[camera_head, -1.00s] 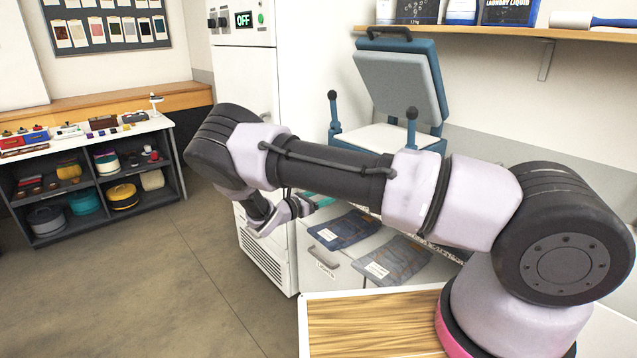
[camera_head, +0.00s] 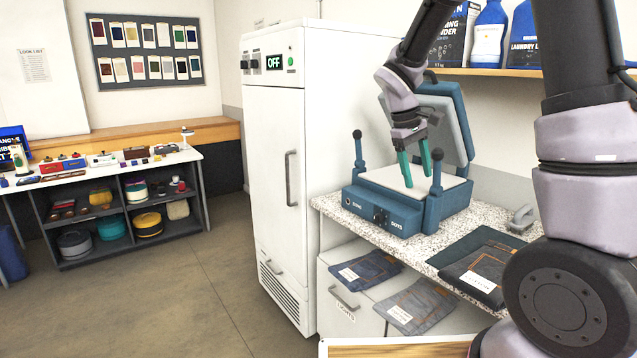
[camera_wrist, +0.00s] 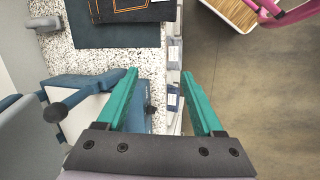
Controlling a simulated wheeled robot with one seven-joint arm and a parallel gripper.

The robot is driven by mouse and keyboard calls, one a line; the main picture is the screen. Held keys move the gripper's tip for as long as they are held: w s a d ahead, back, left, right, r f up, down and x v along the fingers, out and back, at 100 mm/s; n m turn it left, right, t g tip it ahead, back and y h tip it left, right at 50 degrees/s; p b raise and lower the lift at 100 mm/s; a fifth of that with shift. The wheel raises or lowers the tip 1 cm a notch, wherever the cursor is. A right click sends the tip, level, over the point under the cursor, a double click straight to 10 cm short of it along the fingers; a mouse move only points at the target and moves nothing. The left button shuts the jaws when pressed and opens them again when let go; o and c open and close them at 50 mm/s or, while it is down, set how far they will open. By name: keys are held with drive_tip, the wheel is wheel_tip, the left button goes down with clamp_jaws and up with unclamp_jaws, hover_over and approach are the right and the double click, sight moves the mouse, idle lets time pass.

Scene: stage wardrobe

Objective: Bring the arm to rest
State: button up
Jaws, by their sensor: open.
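My gripper (camera_head: 416,168) hangs from my raised arm, pointing down, with its two green fingers apart and nothing between them. In the head view it appears in front of the open blue heat press (camera_head: 385,212), over or near its pale lower plate; the exact height is hard to tell. In the wrist view the green fingers (camera_wrist: 160,102) stand wide apart, with the counter's front edge and the floor beyond them. The press (camera_wrist: 75,95) lies to the left of the fingers there.
Folded dark jeans (camera_head: 478,270) lie on a dark mat on the speckled counter (camera_head: 335,209). Two more folded jeans rest on open drawers below. A tall white cabinet (camera_head: 280,180) marked OFF stands left of the press. A shelf (camera_head: 480,72) with laundry bottles runs above. Floor at left is clear.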

drive_tip(key=s+r+m+t+y, duration=0.5)
drive_tip(key=s+r+m+t, duration=0.2)
drive_tip(key=s+r, duration=0.8)
drive_tip(key=shift+s+d+r+m, duration=0.4)
drive_tip(key=shift+s+m, duration=1)
drive_tip(key=shift+s, duration=0.6)
